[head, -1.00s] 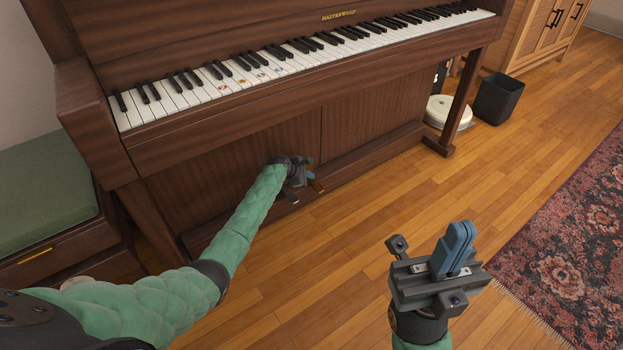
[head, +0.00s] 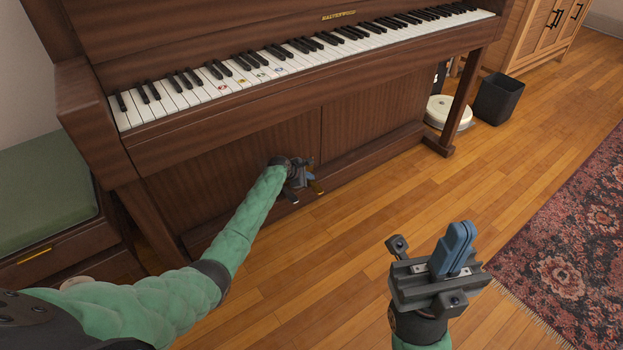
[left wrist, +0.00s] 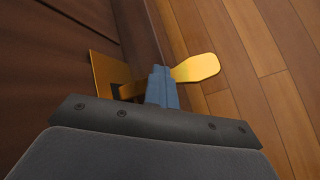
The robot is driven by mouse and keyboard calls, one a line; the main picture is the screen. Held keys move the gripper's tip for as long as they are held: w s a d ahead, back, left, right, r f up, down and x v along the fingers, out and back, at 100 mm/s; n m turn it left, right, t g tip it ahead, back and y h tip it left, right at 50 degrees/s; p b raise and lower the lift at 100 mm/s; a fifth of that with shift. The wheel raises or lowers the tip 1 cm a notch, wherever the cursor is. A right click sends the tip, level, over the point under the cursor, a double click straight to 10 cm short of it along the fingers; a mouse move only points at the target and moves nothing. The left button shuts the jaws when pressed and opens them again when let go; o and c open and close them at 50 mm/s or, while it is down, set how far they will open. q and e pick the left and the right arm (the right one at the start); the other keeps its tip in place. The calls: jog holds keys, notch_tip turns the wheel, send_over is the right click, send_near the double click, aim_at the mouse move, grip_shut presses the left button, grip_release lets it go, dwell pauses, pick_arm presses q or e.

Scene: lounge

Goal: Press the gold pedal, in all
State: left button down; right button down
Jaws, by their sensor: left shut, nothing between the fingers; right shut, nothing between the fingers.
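The gold pedal (left wrist: 198,68) sticks out from the piano's base in the left wrist view. Its shank runs behind my shut left fingers to a slot in a gold plate (left wrist: 107,72). In the head view, the pedal's tip (head: 317,187) shows just beyond my left gripper (head: 311,174). The left fingers (left wrist: 161,74) overlap the pedal in the wrist view; I cannot tell whether they touch it. My right gripper (head: 456,243) is shut and empty over the floor, well away from the pedal.
The brown upright piano (head: 230,155) fills the upper left, its keyboard overhanging the pedal area. A green-cushioned bench (head: 40,190) stands at left. A dark bin (head: 498,98) stands right of the piano. A patterned rug (head: 565,235) lies at right; wooden floor between is clear.

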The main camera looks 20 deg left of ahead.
aim_at(309, 182)
pick_arm(q)
jog(key=shift+s+f, duration=0.15)
jog(key=shift+f, duration=0.05)
jog(key=shift+r+p, duration=0.65)
jog(key=shift+p, duration=0.35)
jog(key=shift+r+p, duration=0.65)
jog(key=shift+r, duration=0.05)
notch_tip(309, 182, up, 5)
jog(key=p, duration=0.5)
jog(key=shift+p, duration=0.4)
jog(key=shift+r, duration=0.1)
